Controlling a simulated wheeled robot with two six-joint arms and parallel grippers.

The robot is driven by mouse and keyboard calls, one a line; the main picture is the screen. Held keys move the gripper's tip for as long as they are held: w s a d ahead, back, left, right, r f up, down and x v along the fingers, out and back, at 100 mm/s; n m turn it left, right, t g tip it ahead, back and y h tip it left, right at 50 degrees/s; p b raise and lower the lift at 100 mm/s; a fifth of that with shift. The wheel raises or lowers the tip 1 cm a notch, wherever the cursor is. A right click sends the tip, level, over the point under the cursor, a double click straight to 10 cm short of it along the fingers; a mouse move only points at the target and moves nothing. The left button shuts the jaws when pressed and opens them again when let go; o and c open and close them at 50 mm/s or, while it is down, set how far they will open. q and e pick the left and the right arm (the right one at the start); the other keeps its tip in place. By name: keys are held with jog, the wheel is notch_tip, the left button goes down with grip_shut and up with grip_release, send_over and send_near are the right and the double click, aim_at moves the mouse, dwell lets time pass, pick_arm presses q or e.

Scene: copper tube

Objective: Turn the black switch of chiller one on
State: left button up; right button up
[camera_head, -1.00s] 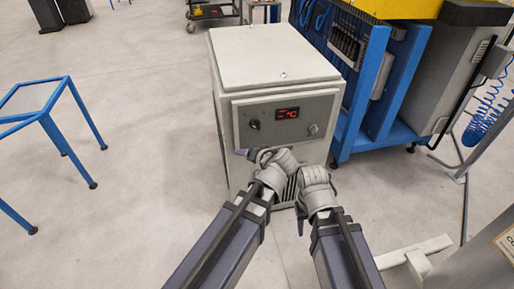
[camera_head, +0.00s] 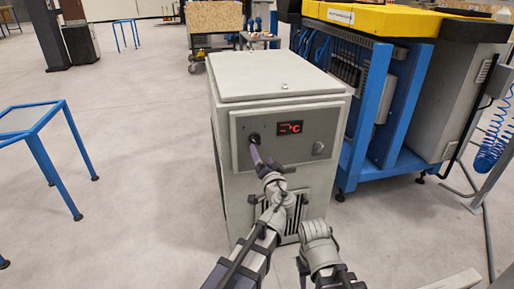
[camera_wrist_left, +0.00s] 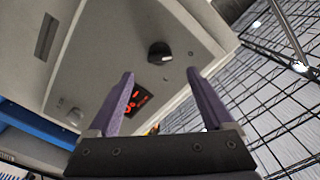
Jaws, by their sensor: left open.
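The chiller (camera_head: 272,80) is a light grey box with a front control panel. Its black switch (camera_head: 254,139) is a small round knob at the panel's left, beside a lit red display (camera_head: 289,128). My left gripper (camera_head: 257,155) is just below and in front of the switch. In the left wrist view the black switch (camera_wrist_left: 160,53) lies beyond the gap between the two open purple fingers (camera_wrist_left: 159,75), which hold nothing. I cannot tell from these views whether a finger touches it. My right gripper (camera_head: 303,271) is low, in front of the chiller, its jaws unclear.
A grey knob (camera_head: 318,148) sits at the panel's right. A blue-framed machine (camera_head: 384,100) with a yellow top stands close on the chiller's right. A blue metal frame (camera_head: 40,140) stands at the left. The floor between is clear.

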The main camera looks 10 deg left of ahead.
aim_at(256, 143)
pick_arm(q)
jog(key=x, duration=0.7)
jog(key=shift+w+a, duration=0.15)
jog(key=shift+w, duration=0.05)
grip_shut()
dwell(0.4)
